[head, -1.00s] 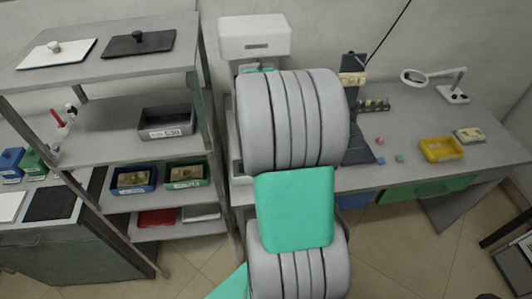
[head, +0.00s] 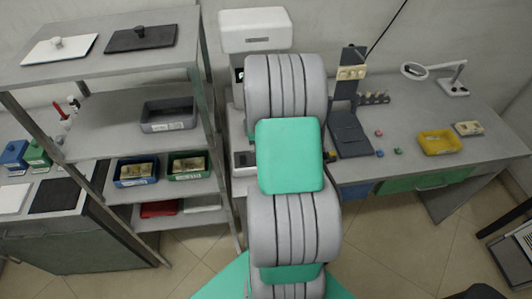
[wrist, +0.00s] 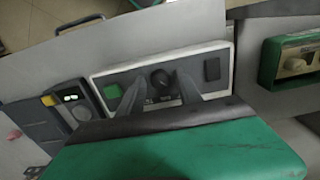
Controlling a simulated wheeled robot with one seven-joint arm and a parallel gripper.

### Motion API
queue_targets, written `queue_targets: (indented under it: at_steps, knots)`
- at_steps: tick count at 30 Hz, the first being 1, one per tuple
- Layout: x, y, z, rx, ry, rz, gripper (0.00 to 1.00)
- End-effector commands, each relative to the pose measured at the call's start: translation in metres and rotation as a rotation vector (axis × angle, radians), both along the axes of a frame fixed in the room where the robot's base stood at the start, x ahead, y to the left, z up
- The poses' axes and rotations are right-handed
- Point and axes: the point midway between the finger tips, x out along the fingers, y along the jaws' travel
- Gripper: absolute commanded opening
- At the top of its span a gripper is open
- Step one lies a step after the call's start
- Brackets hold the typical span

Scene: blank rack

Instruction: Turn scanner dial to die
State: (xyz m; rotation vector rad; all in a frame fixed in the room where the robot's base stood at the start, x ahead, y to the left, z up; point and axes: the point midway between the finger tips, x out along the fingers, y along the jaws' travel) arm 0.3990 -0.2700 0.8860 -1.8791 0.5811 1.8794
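Small printed marks sit below the dial, too small to read. A green button (wrist: 112,91) is left of it and a dark switch (wrist: 211,69) right of it. My gripper (wrist: 155,86) is open, its two grey fingers on either side of the dial; I cannot tell whether they touch it. In the head view, a white machine (head: 254,28) stands behind my arm, which hides its lower front and my gripper.
In the wrist view, a dark module (wrist: 66,100) with lit indicators is at left, and a green bin (wrist: 270,62) with a block is at right. In the head view, a shelf rack (head: 95,75) stands left, and a yellow tray (head: 440,143) sits on the right bench.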

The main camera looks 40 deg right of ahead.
Motion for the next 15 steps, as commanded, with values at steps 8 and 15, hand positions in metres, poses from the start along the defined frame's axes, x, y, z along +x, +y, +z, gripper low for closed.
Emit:
queue_targets:
  at_steps: [8,15]
  knots:
    - [0.0001,0.0,0.0004,0.0,0.0,0.0,0.17]
    - [0.0001,-0.0001,0.0006,0.0,0.0,0.0,0.0]
